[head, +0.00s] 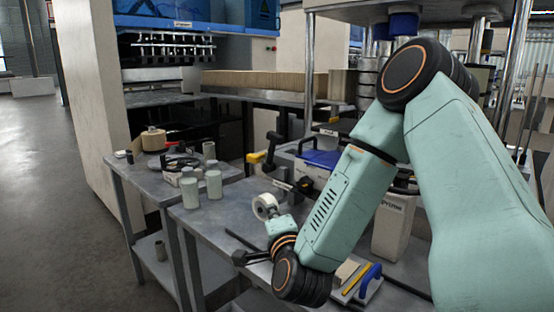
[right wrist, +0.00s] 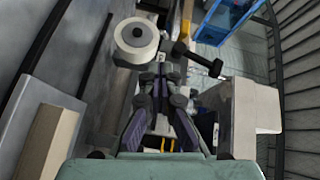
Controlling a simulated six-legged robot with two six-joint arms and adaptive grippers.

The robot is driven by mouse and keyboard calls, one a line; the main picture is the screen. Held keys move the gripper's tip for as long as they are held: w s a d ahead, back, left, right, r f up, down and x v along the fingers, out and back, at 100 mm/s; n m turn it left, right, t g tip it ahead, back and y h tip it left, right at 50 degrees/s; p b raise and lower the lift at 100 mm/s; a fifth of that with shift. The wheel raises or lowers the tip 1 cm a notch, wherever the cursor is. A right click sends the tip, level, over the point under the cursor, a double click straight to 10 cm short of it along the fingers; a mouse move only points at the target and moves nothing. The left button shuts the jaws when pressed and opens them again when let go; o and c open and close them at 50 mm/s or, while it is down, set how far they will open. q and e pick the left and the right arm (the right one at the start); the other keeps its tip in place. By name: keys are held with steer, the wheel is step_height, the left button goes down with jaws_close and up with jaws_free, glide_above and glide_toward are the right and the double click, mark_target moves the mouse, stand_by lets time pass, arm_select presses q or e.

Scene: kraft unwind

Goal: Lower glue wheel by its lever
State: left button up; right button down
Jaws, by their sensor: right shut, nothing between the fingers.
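A white roll with a grey centre (head: 265,206), which may be the glue wheel, is on the worktable; it also shows in the right wrist view (right wrist: 136,38). A black lever-like handle (right wrist: 200,60) sticks out to the right of the roll there. Beside it in the head view stands a fixture with a yellow-and-black grip (head: 256,157) and a black knob (head: 305,185). My right gripper (right wrist: 162,78) is shut and empty, its tips just below the roll and handle in the wrist picture. No contact can be made out.
A side table with bottles (head: 189,187) stands left. A blue-topped tray (head: 320,158) is behind the fixture. A white bin (head: 392,232) stands behind my right forearm. A tan block (head: 346,271) and a blue-handled item (head: 370,281) lie near the front.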

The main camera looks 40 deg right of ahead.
mark_target(273, 151)
steer(key=s+d+r+m+h, duration=0.2)
steer(key=d+r+m+h, duration=0.2)
steer(key=r+m, duration=0.2)
steer(key=shift+m+h, duration=0.3)
steer(key=shift+m, duration=0.1)
steer(key=x, duration=0.9)
steer(key=shift+w+d+r, duration=0.1)
steer(key=shift+r, duration=0.05)
steer(key=w, duration=0.2)
steer(key=shift+w+r, duration=0.35)
steer(key=shift+w, duration=0.05)
steer(key=shift+w+r, duration=0.2)
steer(key=shift+w, duration=0.55)
steer(key=shift+r, duration=0.1)
steer(key=shift+w+r+n+p, duration=0.15)
steer(key=shift+n+p, duration=0.15)
steer(key=shift+p, duration=0.4)
